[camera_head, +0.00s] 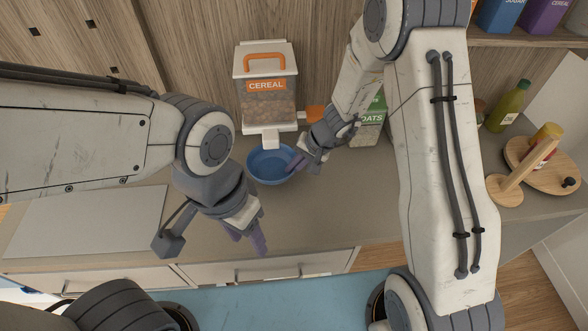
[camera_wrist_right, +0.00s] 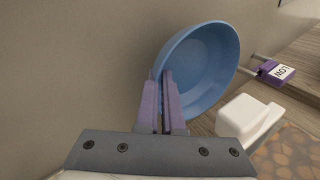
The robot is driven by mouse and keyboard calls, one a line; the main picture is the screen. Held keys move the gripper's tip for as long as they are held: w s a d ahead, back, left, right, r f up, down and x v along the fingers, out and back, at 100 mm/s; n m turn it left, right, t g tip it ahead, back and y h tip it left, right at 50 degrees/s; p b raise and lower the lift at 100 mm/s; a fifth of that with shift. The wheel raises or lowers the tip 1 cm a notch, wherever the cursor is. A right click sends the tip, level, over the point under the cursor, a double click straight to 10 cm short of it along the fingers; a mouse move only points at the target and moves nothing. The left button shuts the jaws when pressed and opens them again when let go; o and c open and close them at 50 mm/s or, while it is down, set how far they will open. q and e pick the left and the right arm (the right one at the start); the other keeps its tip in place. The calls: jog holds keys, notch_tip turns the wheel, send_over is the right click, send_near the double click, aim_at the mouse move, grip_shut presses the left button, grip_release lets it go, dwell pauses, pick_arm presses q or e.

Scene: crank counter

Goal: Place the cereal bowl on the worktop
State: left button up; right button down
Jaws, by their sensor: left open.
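The blue cereal bowl (camera_head: 270,168) is under the spout of the cereal dispenser (camera_head: 266,88). It looks empty, and I cannot tell whether its base touches the worktop (camera_head: 330,205). My right gripper (camera_head: 297,163) is at the bowl's right rim. In the right wrist view its two purple fingers (camera_wrist_right: 162,100) close on the rim of the bowl (camera_wrist_right: 205,65), one on each side of the wall. My left gripper (camera_head: 252,238) is open and empty, over the front of the worktop, apart from the bowl.
A green oats box (camera_head: 371,128) stands behind my right gripper. A pale board (camera_head: 85,220) lies at the left. A green bottle (camera_head: 508,105) and a round wooden stand (camera_head: 545,165) are at the right. A purple block marked LOW (camera_wrist_right: 276,72) is near the bowl. The worktop's front middle is clear.

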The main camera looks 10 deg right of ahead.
jog(key=shift+d+f, duration=0.1)
jog(key=shift+f, duration=1.05)
jog(key=shift+f, duration=0.2)
jog(key=c, duration=1.1)
grip_release()
jog(key=shift+o, duration=0.2)
